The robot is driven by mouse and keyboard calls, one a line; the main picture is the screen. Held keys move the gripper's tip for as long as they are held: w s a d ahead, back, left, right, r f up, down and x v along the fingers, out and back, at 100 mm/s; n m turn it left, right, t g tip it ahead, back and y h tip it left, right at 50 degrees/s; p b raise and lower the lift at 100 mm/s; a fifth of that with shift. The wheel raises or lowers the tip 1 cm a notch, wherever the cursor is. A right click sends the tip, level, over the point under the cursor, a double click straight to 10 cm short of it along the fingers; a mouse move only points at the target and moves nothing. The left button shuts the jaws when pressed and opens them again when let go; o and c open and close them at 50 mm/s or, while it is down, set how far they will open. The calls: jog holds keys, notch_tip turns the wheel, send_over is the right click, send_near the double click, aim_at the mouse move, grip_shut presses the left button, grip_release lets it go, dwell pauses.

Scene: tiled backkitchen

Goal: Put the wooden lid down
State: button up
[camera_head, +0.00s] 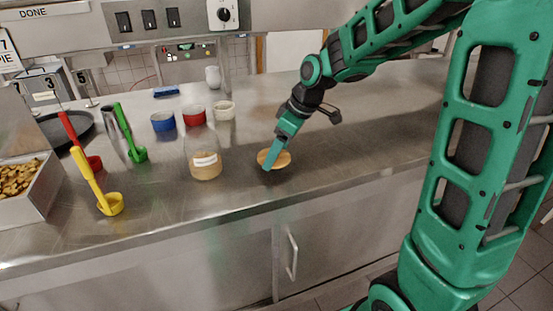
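The round wooden lid (281,157) is at the front part of the steel counter, right of the glass jar (204,157). It looks level, flat on the counter or very close above it; I cannot tell which. My gripper (268,165) points down at the lid, with a green finger crossing in front of its left part. The other finger is not clearly visible, so whether the gripper grips the lid is unclear. The jar stands upright with no lid on it, and has a white label and pale contents at its bottom.
Yellow (96,185), green (130,135) and red (78,140) scoops stand at the left, by a bin of brown pieces (28,195). Blue (163,121), red (194,115) and white (224,111) bowls stand behind the jar. The counter (390,125) is clear at right.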

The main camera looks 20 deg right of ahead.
jog(key=shift+f, duration=1.3)
jog(key=shift+f, duration=0.1)
jog(key=o, duration=1)
jog(key=v, duration=1.2)
jog(key=s+d+f+m+g+h, duration=0.1)
jog(key=s+d+m, duration=0.3)
jog(key=s, duration=0.5)
jog(key=s+d+f+m+g+h, duration=0.1)
jog(key=s+d+f+m, duration=0.3)
jog(key=s, duration=0.5)
jog(key=s+d+f+m+g+h, duration=0.1)
jog(key=s+d+f+m, duration=0.1)
jog(key=s+d+m, duration=0.3)
jog(key=shift+s+d+f+m, duration=0.1)
jog(key=shift+s+m, duration=0.5)
jog(key=shift+s, duration=0.55)
jog(key=shift+s+d+f+m, duration=0.1)
jog(key=shift+s+m, duration=0.5)
jog(key=shift+s, duration=0.5)
